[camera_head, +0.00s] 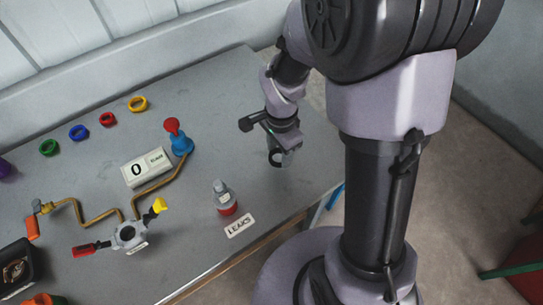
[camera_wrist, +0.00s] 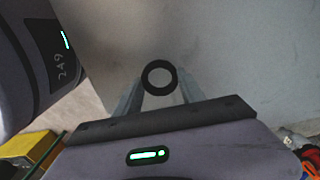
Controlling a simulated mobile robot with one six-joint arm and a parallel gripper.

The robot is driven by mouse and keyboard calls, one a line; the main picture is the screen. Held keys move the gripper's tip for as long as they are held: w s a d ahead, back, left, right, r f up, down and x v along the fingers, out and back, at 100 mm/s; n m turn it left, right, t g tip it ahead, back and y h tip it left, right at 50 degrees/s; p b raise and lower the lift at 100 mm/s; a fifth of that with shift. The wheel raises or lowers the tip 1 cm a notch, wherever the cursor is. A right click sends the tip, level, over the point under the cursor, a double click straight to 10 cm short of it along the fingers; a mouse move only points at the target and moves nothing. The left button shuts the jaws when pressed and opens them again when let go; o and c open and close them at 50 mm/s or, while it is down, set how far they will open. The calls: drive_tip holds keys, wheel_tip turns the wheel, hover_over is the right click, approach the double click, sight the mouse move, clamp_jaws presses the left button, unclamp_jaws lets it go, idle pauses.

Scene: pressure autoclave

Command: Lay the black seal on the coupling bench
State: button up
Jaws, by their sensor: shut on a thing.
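The black seal is a small black ring (camera_wrist: 146,80), held between the two grey fingertips of my gripper (camera_wrist: 160,84). In the head view my gripper (camera_head: 281,156) points down over the right part of the grey coupling bench (camera_head: 277,196), with the dark ring (camera_head: 272,160) at its tips. The bare bench top (camera_wrist: 235,60) also fills much of the wrist view behind the ring. I cannot tell whether the ring touches the bench or hangs just above it.
Yellow (camera_head: 138,104), red (camera_head: 107,119), blue (camera_head: 78,132) and green (camera_head: 49,147) rings lie along the back. A counter block (camera_head: 146,168), brass piping (camera_head: 95,221) and a bottle (camera_head: 224,198) by a LEAKS label (camera_head: 240,225) stand leftward. The bench around my gripper is clear.

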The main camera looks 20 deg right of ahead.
sight(279, 159)
drive_tip(key=shift+f+b, duration=0.5)
drive_tip(key=shift+f, duration=1.1)
drive_tip(key=shift+f, duration=0.2)
drive_tip(key=o, duration=1.3)
drive_tip(key=shift+r, duration=0.1)
